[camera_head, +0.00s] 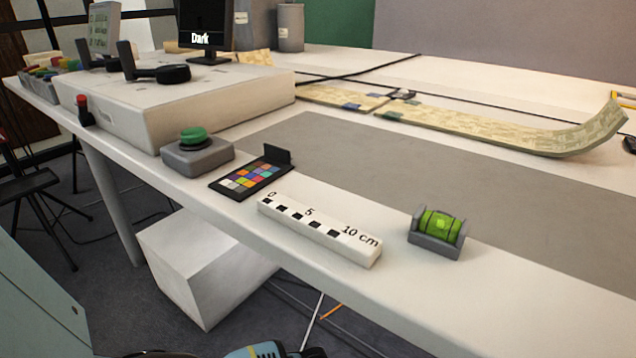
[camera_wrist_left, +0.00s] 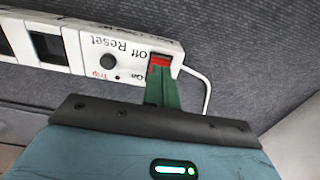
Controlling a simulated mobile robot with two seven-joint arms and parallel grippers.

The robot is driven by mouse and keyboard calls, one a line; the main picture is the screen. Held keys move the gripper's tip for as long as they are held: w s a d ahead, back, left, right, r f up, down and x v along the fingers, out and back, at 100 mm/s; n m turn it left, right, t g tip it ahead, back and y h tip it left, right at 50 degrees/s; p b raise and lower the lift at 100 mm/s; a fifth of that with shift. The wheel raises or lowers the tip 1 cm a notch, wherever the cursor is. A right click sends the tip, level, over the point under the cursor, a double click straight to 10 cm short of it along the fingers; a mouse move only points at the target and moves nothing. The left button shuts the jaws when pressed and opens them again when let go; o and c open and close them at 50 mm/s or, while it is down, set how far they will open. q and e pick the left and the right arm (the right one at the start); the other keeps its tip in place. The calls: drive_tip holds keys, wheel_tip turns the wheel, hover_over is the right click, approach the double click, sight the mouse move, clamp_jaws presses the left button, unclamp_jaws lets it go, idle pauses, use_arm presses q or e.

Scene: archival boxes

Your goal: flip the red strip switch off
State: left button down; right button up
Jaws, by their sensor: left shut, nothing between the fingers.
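The red strip switch (camera_wrist_left: 160,62) sits at the right end of a white power strip (camera_wrist_left: 88,50) in the left wrist view. Beside it the printed "Off" is at the upper side and "On" at the lower side, both upside down. My left gripper (camera_wrist_left: 161,70) is shut and empty. Its green fingertips are at the switch and hide its lower part. I cannot tell whether they touch it or which way the rocker is tilted. The switch cannot be made out in the head view. My right gripper is in neither view.
A round black reset button (camera_wrist_left: 107,61) and dark sockets (camera_wrist_left: 46,46) are on the strip. A white cable (camera_wrist_left: 207,88) bends from its right end. The white table (camera_head: 215,195) holds a green push button (camera_head: 193,136), colour chart and scale bar.

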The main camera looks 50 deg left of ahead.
use_arm(q)
drive_tip(key=shift+f+b, duration=0.3)
drive_tip(key=shift+f, duration=0.1)
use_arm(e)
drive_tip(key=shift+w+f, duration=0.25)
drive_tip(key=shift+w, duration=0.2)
use_arm(q)
drive_tip(key=shift+f, duration=0.2)
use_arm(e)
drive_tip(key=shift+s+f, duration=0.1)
